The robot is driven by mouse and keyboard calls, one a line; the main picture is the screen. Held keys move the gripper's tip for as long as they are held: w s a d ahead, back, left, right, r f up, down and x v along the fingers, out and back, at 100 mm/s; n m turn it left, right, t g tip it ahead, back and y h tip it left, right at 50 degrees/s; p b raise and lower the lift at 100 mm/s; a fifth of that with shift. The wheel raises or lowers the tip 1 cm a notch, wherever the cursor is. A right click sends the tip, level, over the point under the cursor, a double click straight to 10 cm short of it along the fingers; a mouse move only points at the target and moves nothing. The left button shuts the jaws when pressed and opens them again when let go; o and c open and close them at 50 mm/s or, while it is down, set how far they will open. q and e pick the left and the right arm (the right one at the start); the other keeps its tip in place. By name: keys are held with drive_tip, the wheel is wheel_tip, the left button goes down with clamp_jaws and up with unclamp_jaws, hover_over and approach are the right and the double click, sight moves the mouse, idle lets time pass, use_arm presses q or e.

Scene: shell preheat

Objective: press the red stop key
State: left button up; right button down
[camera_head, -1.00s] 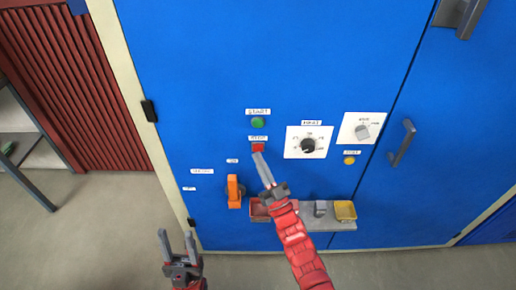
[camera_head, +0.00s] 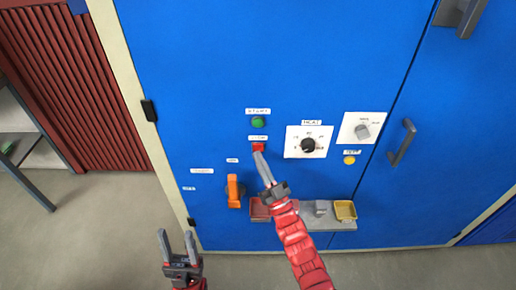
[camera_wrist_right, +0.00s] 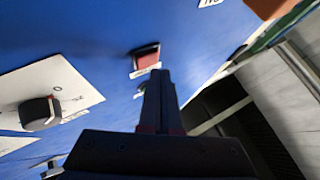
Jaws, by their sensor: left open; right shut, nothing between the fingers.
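The red stop key (camera_head: 258,146) is on the blue cabinet front, below the green key (camera_head: 258,122) and its label. It also shows in the right wrist view (camera_wrist_right: 146,58), just past the fingertips. My right gripper (camera_head: 258,155) is shut and empty, its tips at the lower edge of the red key in the head view. In the right wrist view its fingertips (camera_wrist_right: 159,72) overlap the label below the key; I cannot tell whether they touch the key. My left gripper (camera_head: 177,238) is open and empty, low in front of the cabinet.
A black dial (camera_head: 308,145) on a white plate sits right of the key, with a grey selector (camera_head: 362,131) and a yellow button (camera_head: 349,160) farther right. An orange handle (camera_head: 233,190) is lower left. A shelf (camera_head: 343,226) with small trays juts out below.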

drive_tip(key=shift+w, duration=0.3)
drive_tip(key=shift+w+b, duration=0.4)
idle(0.6)
drive_tip(key=shift+s, duration=0.8)
drive_tip(key=shift+s, duration=0.1)
drive_tip(key=s, duration=0.5)
drive_tip(key=shift+p, duration=0.3)
idle(0.4)
